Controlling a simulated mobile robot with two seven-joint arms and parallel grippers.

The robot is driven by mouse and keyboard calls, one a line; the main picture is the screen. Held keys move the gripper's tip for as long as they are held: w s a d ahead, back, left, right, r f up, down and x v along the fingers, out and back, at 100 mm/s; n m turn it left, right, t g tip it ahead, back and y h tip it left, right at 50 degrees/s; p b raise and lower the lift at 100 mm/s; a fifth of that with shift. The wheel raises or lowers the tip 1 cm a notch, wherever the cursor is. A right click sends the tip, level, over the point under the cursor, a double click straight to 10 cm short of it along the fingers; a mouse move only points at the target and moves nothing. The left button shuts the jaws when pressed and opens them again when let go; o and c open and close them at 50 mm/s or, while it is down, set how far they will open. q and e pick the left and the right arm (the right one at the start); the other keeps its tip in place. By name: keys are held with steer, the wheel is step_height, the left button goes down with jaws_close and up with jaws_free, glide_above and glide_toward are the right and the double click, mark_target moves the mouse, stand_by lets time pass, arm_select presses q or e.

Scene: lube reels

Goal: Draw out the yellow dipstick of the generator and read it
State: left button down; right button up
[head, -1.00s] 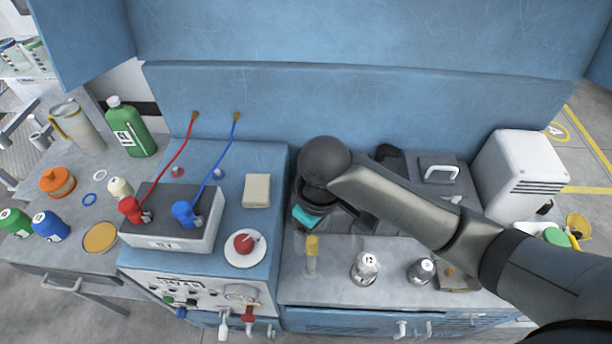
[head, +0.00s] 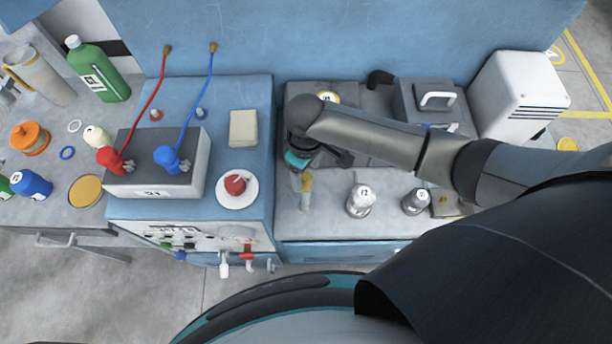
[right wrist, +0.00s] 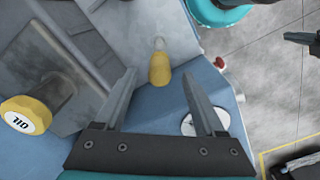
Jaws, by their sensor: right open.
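The dipstick has a yellow handle (head: 306,181) and stands upright on the generator's grey ledge (head: 325,222), near its left end. In the right wrist view the yellow handle (right wrist: 160,68) shows just beyond the fingertips, in line with the gap between them. My right gripper (right wrist: 158,85) is open and empty, with one finger to each side of that line. In the head view the right gripper (head: 300,165) is just above and behind the handle, partly hidden by its own wrist. The fingers do not visibly touch the handle. My left gripper is not in the head view.
A yellow OIL cap (right wrist: 25,115) is close to the left finger in the wrist view. Bottles (head: 361,201) (head: 415,202) stand right of the dipstick. A red knob on a white disc (head: 237,187) is to the left. A dark shape (right wrist: 300,38) at the wrist view's edge is unclear.

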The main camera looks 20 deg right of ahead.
mark_target(306, 175)
steer(key=shift+f, duration=1.6)
jaws_close()
